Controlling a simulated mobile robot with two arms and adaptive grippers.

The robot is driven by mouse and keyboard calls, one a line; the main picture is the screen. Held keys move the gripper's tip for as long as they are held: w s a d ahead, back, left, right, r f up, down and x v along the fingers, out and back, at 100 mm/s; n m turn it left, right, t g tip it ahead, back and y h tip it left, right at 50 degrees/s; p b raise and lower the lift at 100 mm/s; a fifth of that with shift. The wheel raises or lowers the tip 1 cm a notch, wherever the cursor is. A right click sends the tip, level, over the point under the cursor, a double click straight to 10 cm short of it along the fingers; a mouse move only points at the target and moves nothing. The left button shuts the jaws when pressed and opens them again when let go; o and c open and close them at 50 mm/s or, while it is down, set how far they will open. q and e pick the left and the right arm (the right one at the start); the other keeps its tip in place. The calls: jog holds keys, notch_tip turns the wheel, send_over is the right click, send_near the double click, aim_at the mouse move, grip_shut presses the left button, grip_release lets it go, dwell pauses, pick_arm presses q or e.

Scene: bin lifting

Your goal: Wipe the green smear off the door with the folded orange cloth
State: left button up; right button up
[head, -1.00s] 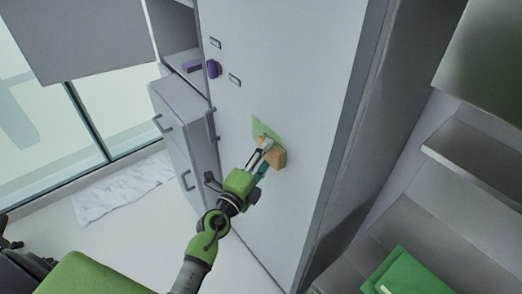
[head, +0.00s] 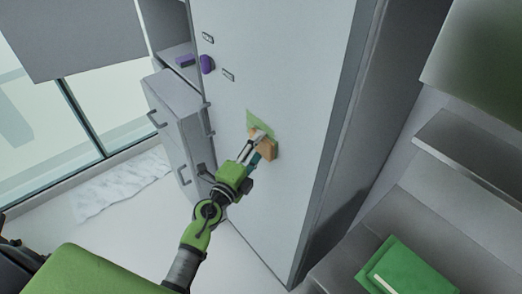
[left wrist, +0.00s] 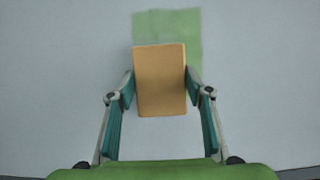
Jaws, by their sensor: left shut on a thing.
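The folded orange cloth (head: 268,150) is in my left gripper (head: 258,144), at the face of the grey-white door (head: 285,90). In the left wrist view the cloth (left wrist: 160,82) sits between the two fingers of the gripper (left wrist: 160,92). The green smear (head: 259,124) is on the door just above the cloth; in the left wrist view it shows above and right of the cloth (left wrist: 168,24). The cloth covers part of that area. Whether the cloth presses on the door is hard to tell. My right gripper is not in view.
A green box-like thing (head: 408,270) lies at lower right. A pale mat (head: 120,185) lies on the floor.

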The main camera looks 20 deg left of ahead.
aim_at(267, 146)
pick_arm(q)
jog(key=shift+w+a+b, duration=0.1)
jog(key=shift+w+a, duration=0.8)
jog(key=shift+a, duration=0.55)
jog(key=shift+w+a+b, duration=0.15)
jog(key=shift+w+a, duration=0.7)
jog(key=shift+a, duration=0.65)
jog(key=shift+w+a+b, duration=0.1)
jog(key=shift+w+a, duration=0.8)
jog(key=shift+a, duration=0.55)
jog(key=shift+r+p, duration=0.85)
jog(key=shift+r, duration=0.5)
jog(key=shift+s+d+f, duration=0.1)
jog(key=shift+s+d, duration=0.9)
jog(key=shift+d, duration=0.7)
jog(key=shift+s+d+r, duration=0.1)
jog(key=shift+s+d, duration=0.9)
jog(key=shift+d, duration=0.7)
jog(key=shift+s+d+f, duration=0.1)
jog(key=shift+s+d, duration=0.9)
jog(key=shift+d, duration=0.7)
jog(key=shift+s+d, duration=0.6)
jog(key=shift+d, duration=0.25)
jog(key=shift+w+a, duration=1.2)
jog(key=shift+a, duration=0.8)
jog(key=shift+w+a, duration=1.25)
jog(key=shift+a, duration=0.75)
jog(key=shift+w+a, duration=1.2)
jog(key=shift+a, duration=0.8)
jog(key=shift+s, duration=0.1)
